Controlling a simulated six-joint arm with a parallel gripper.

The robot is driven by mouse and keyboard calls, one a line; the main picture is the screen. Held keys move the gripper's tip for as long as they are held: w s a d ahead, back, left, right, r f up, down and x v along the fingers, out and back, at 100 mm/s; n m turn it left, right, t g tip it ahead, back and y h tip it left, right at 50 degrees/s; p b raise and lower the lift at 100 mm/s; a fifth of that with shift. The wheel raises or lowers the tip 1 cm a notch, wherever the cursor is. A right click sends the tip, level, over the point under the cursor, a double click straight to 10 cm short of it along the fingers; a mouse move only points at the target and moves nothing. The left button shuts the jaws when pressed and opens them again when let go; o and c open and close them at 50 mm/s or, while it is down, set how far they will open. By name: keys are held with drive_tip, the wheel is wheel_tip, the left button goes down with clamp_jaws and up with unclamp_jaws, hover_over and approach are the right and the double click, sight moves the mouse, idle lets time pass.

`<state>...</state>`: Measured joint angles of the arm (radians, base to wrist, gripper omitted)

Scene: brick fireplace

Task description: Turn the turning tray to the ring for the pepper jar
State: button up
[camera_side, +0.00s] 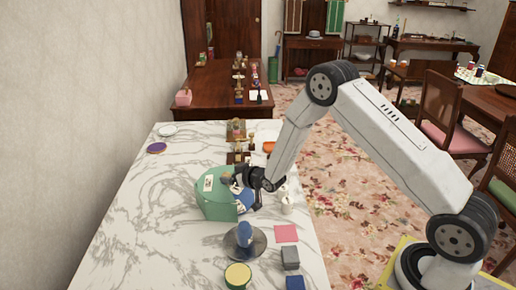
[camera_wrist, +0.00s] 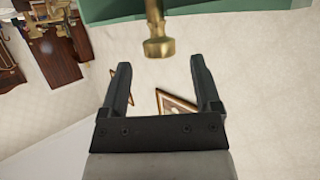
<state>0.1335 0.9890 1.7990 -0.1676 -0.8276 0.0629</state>
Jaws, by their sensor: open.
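My gripper (camera_side: 246,194) is at the right side of a green box-like body (camera_side: 213,197) with a pale label, on the marble table. In the wrist view my gripper (camera_wrist: 160,64) is open. A brass knob (camera_wrist: 157,46) hangs from the green body (camera_wrist: 195,10) and shows between the fingertips, with gaps on both sides; contact is not seen. A grey round disc (camera_side: 258,250) with a blue upright object (camera_side: 245,236) stands nearer the camera; it may be the turning tray, but I cannot tell. I cannot make out a pepper jar or its ring.
A yellow-topped round item (camera_side: 238,275), pink square (camera_side: 286,233), grey block (camera_side: 290,257) and blue block (camera_side: 295,283) lie near the disc. White items (camera_side: 287,200) stand right of my gripper. The left of the marble table (camera_side: 130,215) is mostly clear.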

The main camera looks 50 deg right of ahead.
drive_tip(key=shift+x, duration=1.05)
clamp_jaws()
idle(0.9)
